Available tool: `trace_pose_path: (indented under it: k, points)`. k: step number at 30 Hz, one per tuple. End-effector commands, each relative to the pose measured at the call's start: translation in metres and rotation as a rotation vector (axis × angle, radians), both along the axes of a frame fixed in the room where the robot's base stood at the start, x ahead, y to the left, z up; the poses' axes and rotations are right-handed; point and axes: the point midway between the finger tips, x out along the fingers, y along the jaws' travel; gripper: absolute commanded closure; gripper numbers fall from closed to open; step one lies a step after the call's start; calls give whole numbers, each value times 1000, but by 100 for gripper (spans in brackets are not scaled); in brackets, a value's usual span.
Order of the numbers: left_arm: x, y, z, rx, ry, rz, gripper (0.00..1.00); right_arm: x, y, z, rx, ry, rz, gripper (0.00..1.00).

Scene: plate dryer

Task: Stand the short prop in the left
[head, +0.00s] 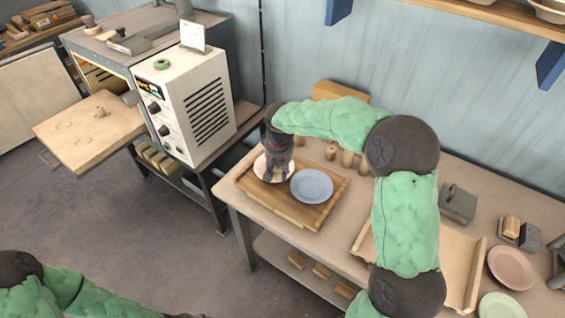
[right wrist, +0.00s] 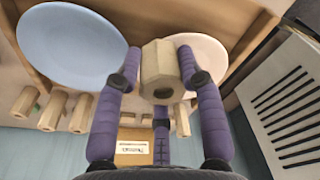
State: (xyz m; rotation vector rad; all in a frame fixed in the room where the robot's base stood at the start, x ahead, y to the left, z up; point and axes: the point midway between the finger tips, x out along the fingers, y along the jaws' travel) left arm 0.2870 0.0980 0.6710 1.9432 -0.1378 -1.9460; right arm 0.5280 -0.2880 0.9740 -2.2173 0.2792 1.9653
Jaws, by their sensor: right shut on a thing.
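My right gripper (head: 275,178) points down over the cream plate (head: 262,168) at the left of the wooden tray (head: 262,203). In the right wrist view its purple fingers (right wrist: 159,58) are shut on a wooden prop (right wrist: 160,66), a faceted block with a hole in its end. The prop is seen nearly end-on, so its length is hard to judge, and the hand hides it in the head view. Whether it touches anything below cannot be told. The blue plate (head: 312,186) lies right of the gripper. My left gripper is outside the frames.
Several wooden props (head: 348,158) stand behind the tray; they also show in the right wrist view (right wrist: 52,112). A white slatted machine (head: 190,100) stands to the left. A grey block (head: 457,203) and a pink plate (head: 511,268) are at the right. My right forearm spans the table.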

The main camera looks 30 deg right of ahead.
Motion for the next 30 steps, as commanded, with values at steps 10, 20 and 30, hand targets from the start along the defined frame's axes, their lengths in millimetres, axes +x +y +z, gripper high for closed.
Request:
trace_pose_path:
  k: [10,20,30]
  points:
    - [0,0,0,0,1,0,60,-33,55,-29,1,1,129,96]
    - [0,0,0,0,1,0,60,-64,106,-56,1,1,250,96]
    - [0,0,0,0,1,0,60,-65,106,-57,1,1,251,96]
